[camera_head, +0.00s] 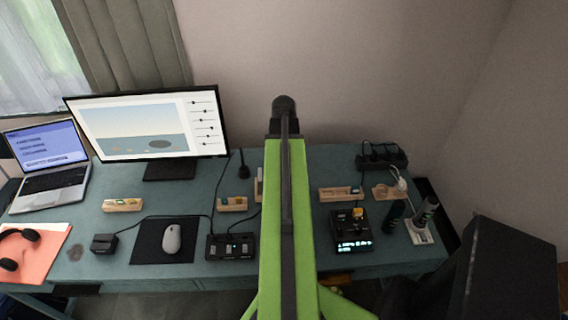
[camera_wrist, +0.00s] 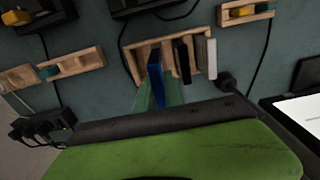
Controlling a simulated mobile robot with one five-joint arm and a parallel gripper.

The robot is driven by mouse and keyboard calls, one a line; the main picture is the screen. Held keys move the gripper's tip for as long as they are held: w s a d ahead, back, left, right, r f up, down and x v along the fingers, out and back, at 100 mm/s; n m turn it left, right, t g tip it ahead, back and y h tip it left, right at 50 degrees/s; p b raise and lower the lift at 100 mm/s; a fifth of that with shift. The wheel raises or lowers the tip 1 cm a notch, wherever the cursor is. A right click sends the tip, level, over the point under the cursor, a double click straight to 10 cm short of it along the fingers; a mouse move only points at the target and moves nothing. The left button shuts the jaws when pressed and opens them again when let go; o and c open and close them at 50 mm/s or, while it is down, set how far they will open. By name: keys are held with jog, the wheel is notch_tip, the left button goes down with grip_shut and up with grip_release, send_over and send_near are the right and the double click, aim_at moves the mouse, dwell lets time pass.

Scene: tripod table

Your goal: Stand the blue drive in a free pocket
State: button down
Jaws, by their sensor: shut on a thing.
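The blue drive (camera_wrist: 156,82) is upright on edge in the wrist view, between the pale green fingers of my gripper (camera_wrist: 160,95), which is shut on it. The drive overlaps the left part of a wooden rack (camera_wrist: 133,66). I cannot tell whether its lower edge is inside a pocket or above it. A black drive (camera_wrist: 182,62) and a light grey drive (camera_wrist: 206,57) stand in the rack to the right of the blue one. In the head view my green arm hides the gripper, the blue drive and most of the rack (camera_head: 258,190).
Small wooden holders (camera_wrist: 75,65) (camera_wrist: 247,13) lie on either side of the rack. A power strip (camera_head: 381,158), a black device (camera_head: 352,231), a hub (camera_head: 231,247), a monitor (camera_head: 150,125) and a laptop (camera_head: 45,165) stand on the teal table (camera_head: 190,199). Cables run near the rack.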

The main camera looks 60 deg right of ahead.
jog(key=shift+f+b, duration=0.7)
jog(key=shift+f, duration=0.45)
jog(key=shift+f+b, duration=2.2)
jog(key=c, duration=1.3)
grip_release()
jog(key=shift+r, duration=0.1)
jog(key=shift+c, duration=0.2)
notch_tip(320, 180, up, 18)
jog(key=p, duration=1.7)
jog(key=shift+f+p, duration=0.2)
jog(key=shift+p, duration=0.2)
jog(key=shift+f, duration=0.1)
